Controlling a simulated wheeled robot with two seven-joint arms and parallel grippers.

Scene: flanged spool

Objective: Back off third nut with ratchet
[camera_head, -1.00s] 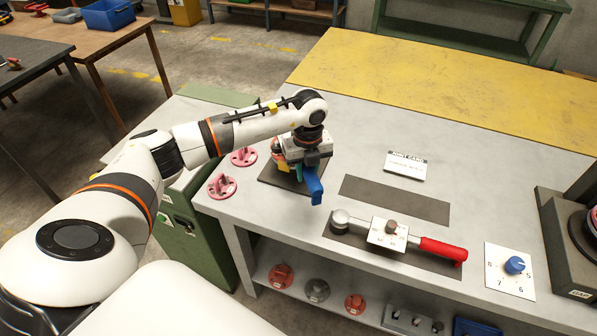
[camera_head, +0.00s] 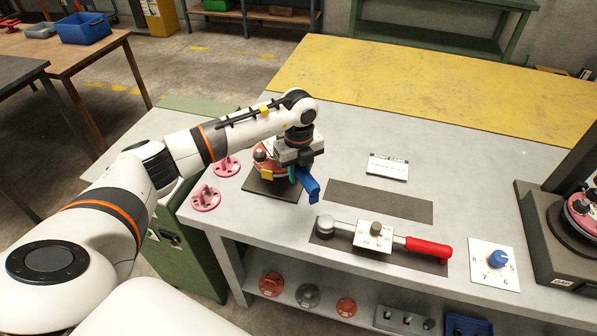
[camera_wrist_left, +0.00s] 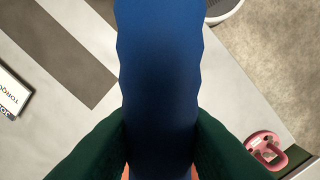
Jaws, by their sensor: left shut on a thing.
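The ratchet's blue handle (camera_head: 313,189) sticks out from my left gripper (camera_head: 297,168) toward the front of the bench. In the left wrist view the handle (camera_wrist_left: 160,75) runs up the middle, between the two dark green fingers of my left gripper (camera_wrist_left: 160,130), which is shut on it. The red flanged spool (camera_head: 266,160) stands on a dark mat (camera_head: 262,189), partly behind the gripper. The nuts and the ratchet's head are hidden by the gripper, so I cannot tell whether the ratchet sits on a nut. My right gripper is not in view.
A torque wrench with a red handle (camera_head: 428,247) lies right of the spool. A dark empty mat (camera_head: 380,203) and a white card (camera_head: 388,167) lie behind it. Pink flanged parts (camera_head: 206,199) stand at the left edge. A dial card (camera_head: 493,265) and grey machine (camera_head: 560,235) are at right.

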